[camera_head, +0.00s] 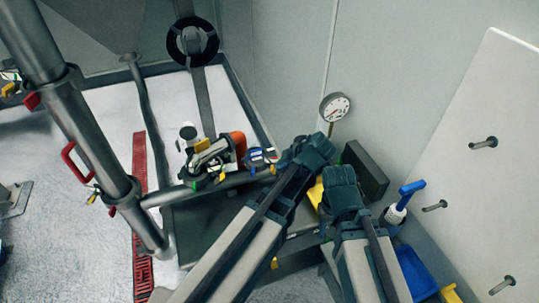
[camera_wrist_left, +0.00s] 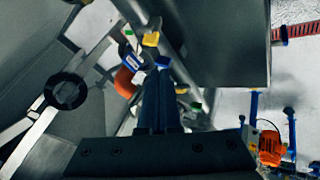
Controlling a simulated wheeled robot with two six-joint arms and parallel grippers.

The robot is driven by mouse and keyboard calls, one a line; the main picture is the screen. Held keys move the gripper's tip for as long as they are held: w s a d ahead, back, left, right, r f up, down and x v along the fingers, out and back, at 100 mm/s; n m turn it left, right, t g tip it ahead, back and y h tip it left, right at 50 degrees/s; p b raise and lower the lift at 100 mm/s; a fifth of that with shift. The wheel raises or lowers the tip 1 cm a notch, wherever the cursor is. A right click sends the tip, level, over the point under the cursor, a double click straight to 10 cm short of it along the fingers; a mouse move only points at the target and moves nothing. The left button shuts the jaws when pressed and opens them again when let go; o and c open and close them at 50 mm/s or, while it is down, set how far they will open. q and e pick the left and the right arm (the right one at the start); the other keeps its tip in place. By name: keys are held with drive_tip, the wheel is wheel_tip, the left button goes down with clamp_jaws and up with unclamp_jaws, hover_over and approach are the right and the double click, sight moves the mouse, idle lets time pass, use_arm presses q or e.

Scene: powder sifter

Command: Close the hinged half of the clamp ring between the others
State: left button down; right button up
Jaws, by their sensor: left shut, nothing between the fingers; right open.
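Clamp hardware sits at the right end of the horizontal pipe (camera_head: 163,197). It includes a silver part (camera_head: 208,158) with green and white bits, an orange-red cylinder (camera_head: 239,144), and a blue piece with yellow (camera_head: 259,158). I cannot tell which piece is the hinged half or how far it stands open. My left gripper (camera_head: 284,162) is shut and empty, just right of the blue piece. In the left wrist view its fingers (camera_wrist_left: 156,95) point at the blue and yellow parts (camera_wrist_left: 137,60); contact is unclear. My right gripper (camera_head: 342,180) is open, apart from the clamp; its fingertips are hard to see.
A thick upright pipe (camera_head: 88,140) with red handles stands left. A black handwheel (camera_head: 193,41) is behind, also left in the wrist view (camera_wrist_left: 66,91). A gauge (camera_head: 335,107) and a pegged white board (camera_head: 455,150) stand right. Blue and yellow bins (camera_head: 415,272) are low right.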

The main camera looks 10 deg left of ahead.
use_arm(q)
drive_tip(key=shift+s, duration=0.15)
drive_tip(key=b, duration=0.8)
approach(265, 165)
wheel_tip(265, 165, down, 4)
drive_tip(key=a, duration=0.2)
drive_tip(key=shift+w+a, duration=0.15)
drive_tip(key=shift+w, duration=0.35)
drive_tip(key=shift+w+a, duration=0.15)
drive_tip(key=shift+w, duration=0.35)
